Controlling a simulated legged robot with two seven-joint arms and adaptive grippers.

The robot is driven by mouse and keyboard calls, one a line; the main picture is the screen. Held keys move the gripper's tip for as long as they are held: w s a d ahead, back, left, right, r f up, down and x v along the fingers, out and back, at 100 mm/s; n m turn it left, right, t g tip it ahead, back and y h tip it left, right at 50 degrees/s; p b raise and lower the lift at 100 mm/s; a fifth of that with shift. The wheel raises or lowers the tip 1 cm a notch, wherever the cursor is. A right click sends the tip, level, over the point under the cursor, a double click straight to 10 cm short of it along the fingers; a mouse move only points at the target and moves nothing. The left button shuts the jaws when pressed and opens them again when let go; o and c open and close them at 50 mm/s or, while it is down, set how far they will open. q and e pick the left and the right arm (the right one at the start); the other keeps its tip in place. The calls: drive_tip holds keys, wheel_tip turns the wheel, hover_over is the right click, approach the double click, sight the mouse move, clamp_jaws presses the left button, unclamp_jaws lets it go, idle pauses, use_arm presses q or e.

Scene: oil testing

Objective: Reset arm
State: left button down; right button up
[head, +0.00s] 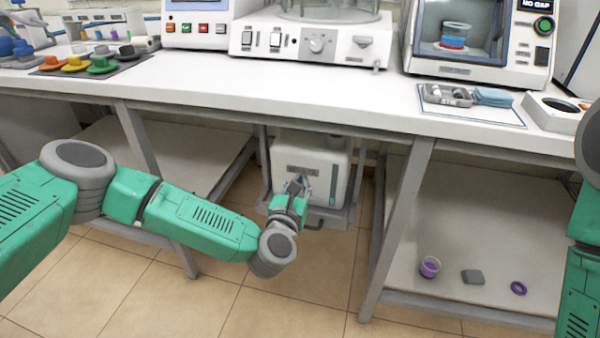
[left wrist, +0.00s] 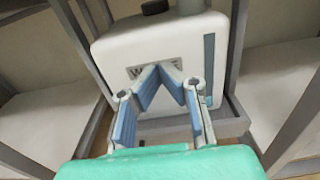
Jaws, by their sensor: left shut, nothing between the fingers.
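My left arm (head: 200,222) reaches in from the left, below the front edge of the bench. My left gripper (head: 297,186) is shut and empty in front of a white box-shaped unit (head: 318,160) under the bench. In the left wrist view, the blue-padded fingers of the gripper (left wrist: 160,72) come together in front of the white unit (left wrist: 158,40) and overlap its label. I cannot tell whether the fingertips touch it. Part of my right arm (head: 582,255) shows at the right edge; its gripper is out of view.
The white bench top (head: 290,88) carries instruments, coloured caps (head: 102,66) and a small tray (head: 447,95). Grey bench legs (head: 397,225) flank the white unit. A purple cup (head: 429,267), a grey piece (head: 472,277) and a purple ring (head: 518,288) lie on the lower right shelf.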

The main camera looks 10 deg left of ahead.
use_arm(q)
drive_tip(key=s+d+f+m+g+h+p, duration=0.1)
drive_tip(key=s+d+f+m+g+h, duration=0.15)
drive_tip(key=s+m, duration=0.45)
drive_tip(key=s+d+f+m+g+h+p, duration=0.1)
drive_tip(key=s+d+f+m+g+p, duration=0.2)
drive_tip(key=s+m, duration=0.45)
drive_tip(key=s+d+f+m+g+h, duration=0.25)
drive_tip(key=s+m+g, duration=0.2)
drive_tip(key=s, duration=0.45)
drive_tip(key=s+a+f+m+g+y+p, duration=0.1)
drive_tip(key=s+a+f+m+g+y, duration=0.2)
drive_tip(key=s+a+m, duration=0.45)
drive_tip(key=s+a+m+g+y+p, duration=0.1)
drive_tip(key=s+a+m+g+y, duration=0.1)
drive_tip(key=s+a+m, duration=0.3)
drive_tip(key=s+a+m+g+y, duration=0.2)
drive_tip(key=s+a+m, duration=0.2)
drive_tip(key=a, duration=0.6)
drive_tip(key=shift+s+a+r+m+p, duration=0.15)
drive_tip(key=shift+s+r+m+p, duration=0.25)
drive_tip(key=shift+s, duration=0.4)
use_arm(e)
wheel_tip(320, 180, up, 7)
drive_tip(key=shift+d, duration=0.35)
